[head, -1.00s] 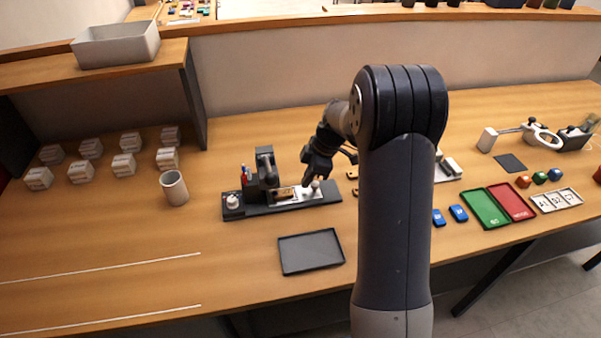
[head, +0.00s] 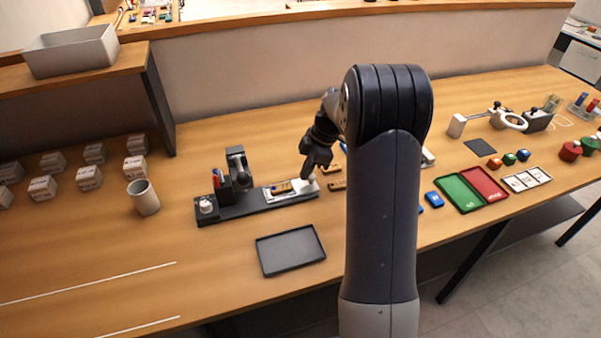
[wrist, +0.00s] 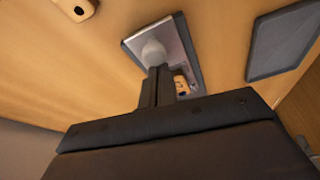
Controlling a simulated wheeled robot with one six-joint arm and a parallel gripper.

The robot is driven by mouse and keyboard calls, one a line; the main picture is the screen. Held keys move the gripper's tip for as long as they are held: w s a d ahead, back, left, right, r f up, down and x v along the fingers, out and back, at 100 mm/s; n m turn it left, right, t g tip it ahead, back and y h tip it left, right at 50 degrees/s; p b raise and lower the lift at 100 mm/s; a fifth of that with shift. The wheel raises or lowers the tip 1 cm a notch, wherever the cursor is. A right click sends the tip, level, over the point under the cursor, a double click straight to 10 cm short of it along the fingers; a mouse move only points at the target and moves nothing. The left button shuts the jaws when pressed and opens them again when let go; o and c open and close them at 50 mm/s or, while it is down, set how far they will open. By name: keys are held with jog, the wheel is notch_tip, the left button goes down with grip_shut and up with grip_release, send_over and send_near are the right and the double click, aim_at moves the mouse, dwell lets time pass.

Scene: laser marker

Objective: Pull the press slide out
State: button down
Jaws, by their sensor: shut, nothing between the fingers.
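The press (head: 237,172) is a black upright on a long dark base (head: 228,213). Its slide is a silver plate (head: 268,191) lying along the base, right of the upright, with a small wooden piece (head: 282,187) on it. A pale knob (wrist: 153,49) stands on the slide's outer end. My gripper (head: 308,174) is low over that end. In the wrist view my fingers (wrist: 158,85) are shut together, right at the knob and partly covering it. They hold nothing; whether they touch the knob I cannot tell. The wooden piece shows partly behind them.
A dark empty tray (head: 291,250) lies in front of the press. A grey cup (head: 143,197) and several white boxes stand to the left. Wooden pieces (head: 337,185) lie just right of the slide. Green and red trays lie farther right, beyond my arm.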

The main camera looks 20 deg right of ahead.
jog(key=shift+d, duration=0.1)
jog(key=a, duration=0.3)
jog(key=a+r, duration=0.1)
jog(key=shift+w+a+b, duration=0.2)
jog(key=shift+w+b, duration=0.1)
jog(key=shift+w, duration=0.05)
jog(key=v, duration=0.9)
jog(key=shift+d+r+b, duration=0.3)
jog(key=shift+r, duration=0.05)
jog(key=p+x, duration=0.1)
jog(key=x, duration=0.9)
jog(key=shift+s+f, duration=0.15)
jog(key=shift+f, duration=0.05)
jog(key=d, duration=0.3)
jog(key=shift+s+d+f, duration=0.1)
jog(key=shift+s+d, duration=0.2)
jog(key=shift+d, duration=0.1)
jog(key=shift+a+f+p, duration=0.1)
jog(key=shift+a+p, duration=0.45)
jog(key=shift+a, duration=0.85)
